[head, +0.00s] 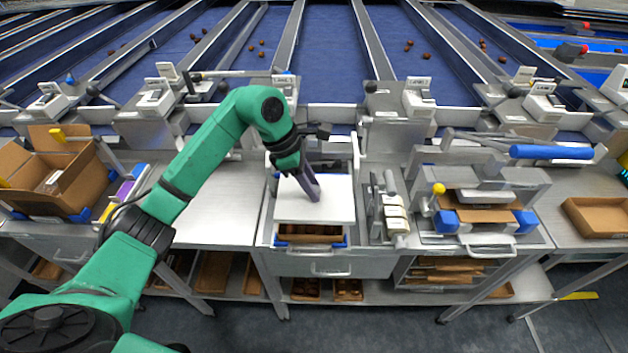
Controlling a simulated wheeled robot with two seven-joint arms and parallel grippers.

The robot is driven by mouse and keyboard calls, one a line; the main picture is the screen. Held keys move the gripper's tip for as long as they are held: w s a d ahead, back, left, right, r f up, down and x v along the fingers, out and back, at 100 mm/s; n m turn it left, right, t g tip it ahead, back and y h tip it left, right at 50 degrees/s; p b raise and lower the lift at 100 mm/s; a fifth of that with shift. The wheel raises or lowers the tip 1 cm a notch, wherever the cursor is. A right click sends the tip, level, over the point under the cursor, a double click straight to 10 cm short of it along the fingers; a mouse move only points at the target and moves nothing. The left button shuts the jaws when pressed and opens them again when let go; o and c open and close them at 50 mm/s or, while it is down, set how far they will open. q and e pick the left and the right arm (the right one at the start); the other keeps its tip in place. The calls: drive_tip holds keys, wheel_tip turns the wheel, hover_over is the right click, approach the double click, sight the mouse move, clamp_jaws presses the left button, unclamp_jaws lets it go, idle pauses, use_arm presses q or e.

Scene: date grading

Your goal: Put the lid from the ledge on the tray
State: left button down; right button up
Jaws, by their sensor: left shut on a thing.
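The white square lid (335,208) is at the middle of the metal bench, over a tray (310,239) with brown contents and blue corner pieces. My left gripper (311,190) points down onto the lid from above and is shut on it. The lid covers most of the tray, so only the tray's front side shows below it. I cannot tell whether the lid touches the tray or is slightly above it. My right gripper is out of view.
Right of the lid stand a small label holder (394,220) and a press-like station with a blue handle (550,152). An open cardboard box (75,180) is at the left. The bench left of the lid is clear. Blue conveyor lanes with dates run behind.

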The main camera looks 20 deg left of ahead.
sight(304, 194)
use_arm(q)
drive_tip(key=shift+w+a+f+b, duration=0.1)
drive_tip(key=shift+a+f+b, duration=0.2)
drive_tip(key=shift+a+f, duration=0.25)
drive_tip(key=shift+w+a+f+b, duration=0.1)
drive_tip(key=shift+a+f+b, duration=0.2)
drive_tip(key=shift+f, duration=0.3)
drive_tip(key=b+x, duration=0.3)
drive_tip(key=x, duration=0.1)
drive_tip(key=shift+s+a+f, duration=0.1)
drive_tip(key=shift+s+a, duration=0.15)
drive_tip(key=shift+a, duration=0.1)
drive_tip(key=shift+f, duration=0.25)
drive_tip(key=shift+a+f, duration=0.1)
drive_tip(key=shift+a, duration=0.1)
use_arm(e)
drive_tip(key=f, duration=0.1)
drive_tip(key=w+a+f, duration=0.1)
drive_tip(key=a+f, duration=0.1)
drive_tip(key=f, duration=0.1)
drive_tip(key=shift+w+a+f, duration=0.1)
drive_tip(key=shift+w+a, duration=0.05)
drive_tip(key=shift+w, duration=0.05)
use_arm(q)
drive_tip(key=shift+d, duration=0.1)
drive_tip(key=shift+b, duration=0.4)
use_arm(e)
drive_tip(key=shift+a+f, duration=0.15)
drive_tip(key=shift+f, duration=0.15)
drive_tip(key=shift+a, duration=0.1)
